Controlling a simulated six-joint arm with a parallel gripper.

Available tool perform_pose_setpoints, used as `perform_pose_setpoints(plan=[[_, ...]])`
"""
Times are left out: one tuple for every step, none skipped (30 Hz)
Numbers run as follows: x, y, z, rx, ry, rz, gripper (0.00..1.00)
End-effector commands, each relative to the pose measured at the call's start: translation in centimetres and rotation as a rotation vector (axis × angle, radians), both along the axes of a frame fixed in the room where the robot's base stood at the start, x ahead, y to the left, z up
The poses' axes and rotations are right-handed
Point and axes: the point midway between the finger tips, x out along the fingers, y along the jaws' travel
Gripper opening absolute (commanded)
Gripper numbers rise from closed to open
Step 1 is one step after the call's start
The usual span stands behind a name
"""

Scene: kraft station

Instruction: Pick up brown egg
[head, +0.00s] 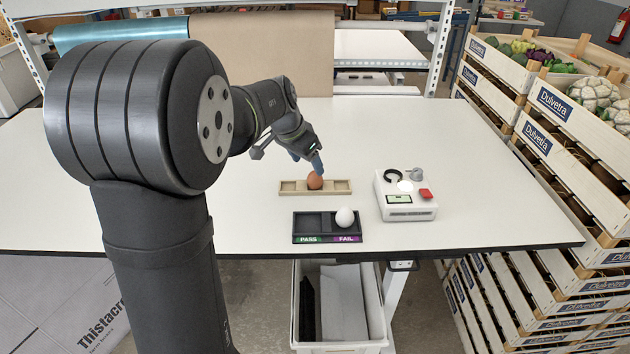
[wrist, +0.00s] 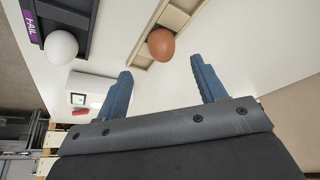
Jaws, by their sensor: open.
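The brown egg (head: 315,181) rests in the light wooden holder (head: 341,187), in its middle part. In the wrist view the brown egg (wrist: 161,44) lies beyond my fingertips, roughly midway between them. My gripper (head: 309,160) is just above and behind the egg in the head view. In the wrist view my gripper (wrist: 160,72) has its two blue fingers spread apart with nothing between them. I cannot tell whether a finger touches the egg, but the wrist view shows a gap.
A black tray (head: 313,227) marked PASS and FAIL stands in front of the holder. A white egg (head: 344,217) sits in its FAIL side. A white device (head: 404,197) stands to the right. Stacked crates (head: 546,100) line the table's right side. The left of the table is clear.

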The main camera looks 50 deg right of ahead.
Motion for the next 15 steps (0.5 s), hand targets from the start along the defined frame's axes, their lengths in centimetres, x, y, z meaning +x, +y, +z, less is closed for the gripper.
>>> perform_pose_setpoints(plan=[[0.0, -0.3, -0.8, 0.002, 0.002, -0.001, 0.64], [0.0, -0.4, -1.0, 0.001, 0.001, -0.001, 0.64], [0.0, -0.6, -1.3, 0.001, 0.001, -0.001, 0.64], [0.0, -0.6, -1.5, 0.001, 0.001, -0.001, 0.64], [0.0, -0.7, -1.7, 0.001, 0.001, -0.001, 0.64], [0.0, -0.7, -1.8, 0.001, 0.001, -0.001, 0.64], [0.0, -0.8, -1.9, 0.001, 0.001, -0.001, 0.64], [0.0, -0.8, -2.0, 0.001, 0.001, -0.001, 0.64], [0.0, -0.9, -2.2, 0.001, 0.001, -0.001, 0.64], [0.1, -1.0, -2.4, 0.001, 0.001, 0.000, 0.64], [0.1, -1.2, -2.7, 0.001, 0.001, 0.000, 0.64], [0.1, -1.4, -3.1, 0.002, 0.001, 0.000, 0.64], [0.1, -1.6, -3.5, 0.002, 0.002, -0.001, 0.64], [0.2, -1.8, -3.9, 0.003, 0.002, -0.001, 0.64], [0.3, -2.0, -4.5, 0.002, 0.002, -0.001, 0.64]])
